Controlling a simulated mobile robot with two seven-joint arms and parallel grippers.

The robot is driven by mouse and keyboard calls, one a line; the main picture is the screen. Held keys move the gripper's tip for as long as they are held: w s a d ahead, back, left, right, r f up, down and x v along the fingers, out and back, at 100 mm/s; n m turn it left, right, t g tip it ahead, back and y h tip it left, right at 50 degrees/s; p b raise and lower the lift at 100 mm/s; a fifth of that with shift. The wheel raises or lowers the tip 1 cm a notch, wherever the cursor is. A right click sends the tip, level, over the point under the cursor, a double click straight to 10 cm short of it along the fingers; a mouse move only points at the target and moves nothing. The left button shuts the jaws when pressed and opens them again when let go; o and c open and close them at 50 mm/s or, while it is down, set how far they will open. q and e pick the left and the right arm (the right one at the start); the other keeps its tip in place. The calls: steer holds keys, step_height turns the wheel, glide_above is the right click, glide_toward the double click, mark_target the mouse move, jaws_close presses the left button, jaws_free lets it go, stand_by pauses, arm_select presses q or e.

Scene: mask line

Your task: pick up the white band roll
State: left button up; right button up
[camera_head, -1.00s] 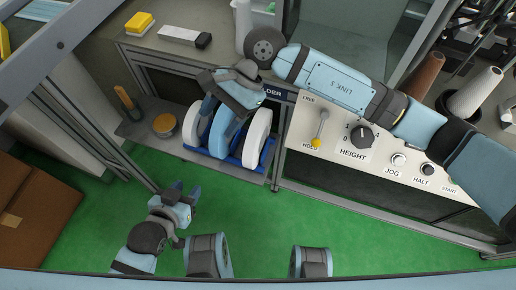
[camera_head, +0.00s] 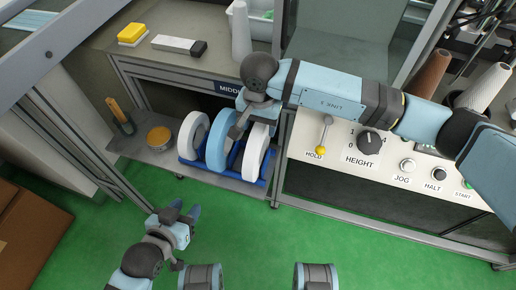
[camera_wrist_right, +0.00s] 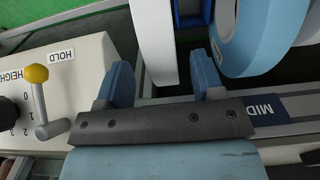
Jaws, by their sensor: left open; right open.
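Two white band rolls stand upright in a blue rack (camera_head: 226,174), one on the left (camera_head: 190,137) and one on the right (camera_head: 255,152). A blue roll (camera_head: 217,142) stands between them and also shows in the right wrist view (camera_wrist_right: 275,38). My right gripper (camera_head: 240,128) is above the right white roll and hides its upper part. In the right wrist view, its open fingers (camera_wrist_right: 160,80) point at this white roll's edge (camera_wrist_right: 153,38), which lies ahead between them. My left gripper (camera_head: 183,212) is open and empty above the green floor.
The rack stands on a low shelf with an orange-lidded tin (camera_head: 160,138) and an orange-handled tool (camera_head: 118,112). The bench edge lies just above the rolls. A control panel with a yellow-knobbed HOLD lever (camera_head: 323,140) is close on the right.

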steer(key=f, duration=0.4)
steer(key=shift+s+a+f+b, duration=0.15)
steer(key=shift+s+f+b, duration=0.05)
steer(key=shift+f+b, duration=0.1)
steer(key=shift+f, duration=0.3)
arm_select(q)
steer(key=shift+d, duration=0.1)
steer(key=shift+r, duration=0.15)
arm_select(e)
jaws_close()
arm_select(q)
steer(key=shift+f, duration=0.25)
arm_select(e)
steer(key=shift+r, duration=0.1)
